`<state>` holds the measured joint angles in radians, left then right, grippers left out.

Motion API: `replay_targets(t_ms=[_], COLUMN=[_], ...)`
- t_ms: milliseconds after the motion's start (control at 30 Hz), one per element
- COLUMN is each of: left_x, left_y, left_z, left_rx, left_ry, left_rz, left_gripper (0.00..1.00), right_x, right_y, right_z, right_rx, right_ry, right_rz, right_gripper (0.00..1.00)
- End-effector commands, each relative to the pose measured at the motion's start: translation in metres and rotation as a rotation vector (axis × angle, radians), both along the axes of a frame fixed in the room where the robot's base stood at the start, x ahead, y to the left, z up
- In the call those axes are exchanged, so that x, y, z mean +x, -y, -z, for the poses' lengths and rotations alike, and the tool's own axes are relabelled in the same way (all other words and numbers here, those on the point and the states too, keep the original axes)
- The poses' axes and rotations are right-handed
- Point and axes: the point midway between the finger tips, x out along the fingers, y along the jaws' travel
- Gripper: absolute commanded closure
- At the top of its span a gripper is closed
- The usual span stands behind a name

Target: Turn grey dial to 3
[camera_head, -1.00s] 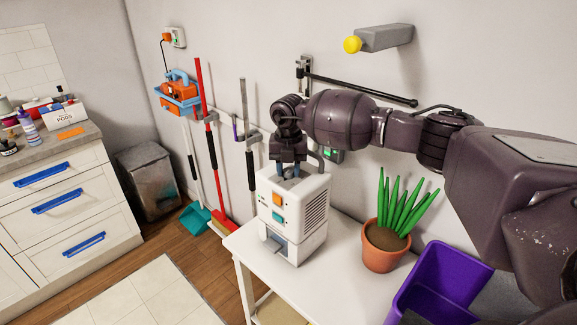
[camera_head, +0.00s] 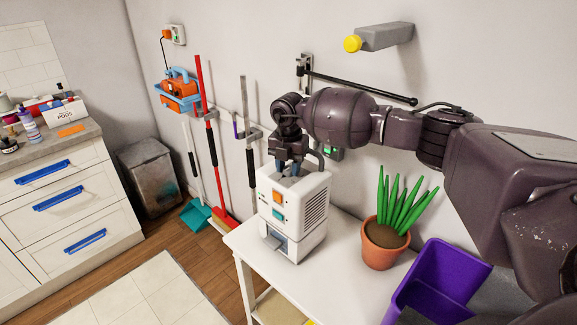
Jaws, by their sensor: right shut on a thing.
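A white box-shaped machine (camera_head: 309,205) stands on a small white table. Its front carries an orange square button (camera_head: 279,197) and a blue square button (camera_head: 278,213), with a grey lever-like part (camera_head: 272,241) lower down. My right gripper (camera_head: 289,170) points down onto the top of the machine. Its fingers are shut at the top, on a part they largely hide; the grey dial and its markings cannot be made out. My left gripper is not in view.
The white table (camera_head: 333,262) has free room in front of the machine. A potted plant (camera_head: 384,245) stands right of it, beside a purple bin (camera_head: 440,280). Brooms (camera_head: 207,140) hang on the wall behind left. A grey wall fixture with a yellow knob (camera_head: 353,43) sits above.

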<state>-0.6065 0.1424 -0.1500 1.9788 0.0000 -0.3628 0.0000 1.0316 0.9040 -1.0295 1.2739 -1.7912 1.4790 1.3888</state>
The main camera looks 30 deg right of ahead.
Motion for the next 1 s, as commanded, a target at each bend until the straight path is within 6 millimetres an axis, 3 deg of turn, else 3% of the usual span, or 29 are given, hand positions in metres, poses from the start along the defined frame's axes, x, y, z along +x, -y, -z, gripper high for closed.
replay_targets(t_ms=[67,100,267,633,1000], left_x=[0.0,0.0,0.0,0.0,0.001], left_y=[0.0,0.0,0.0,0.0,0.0], left_z=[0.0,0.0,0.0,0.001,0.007], left_rx=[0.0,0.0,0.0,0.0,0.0], left_ry=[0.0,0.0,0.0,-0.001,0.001], left_rz=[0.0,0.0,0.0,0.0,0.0], left_gripper=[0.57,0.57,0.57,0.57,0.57], right_x=[0.001,0.001,0.001,0.0,0.001], right_y=[0.0,0.001,0.0,0.0,0.0], right_z=[-0.002,-0.002,-0.001,-0.006,-0.057], right_rx=[0.0,0.0,0.0,0.0,0.0], right_ry=[0.003,0.003,0.001,0.001,0.004], right_rz=[0.001,0.001,0.0,-0.001,0.0], right_gripper=[0.89,0.63,0.39,0.39,0.39])
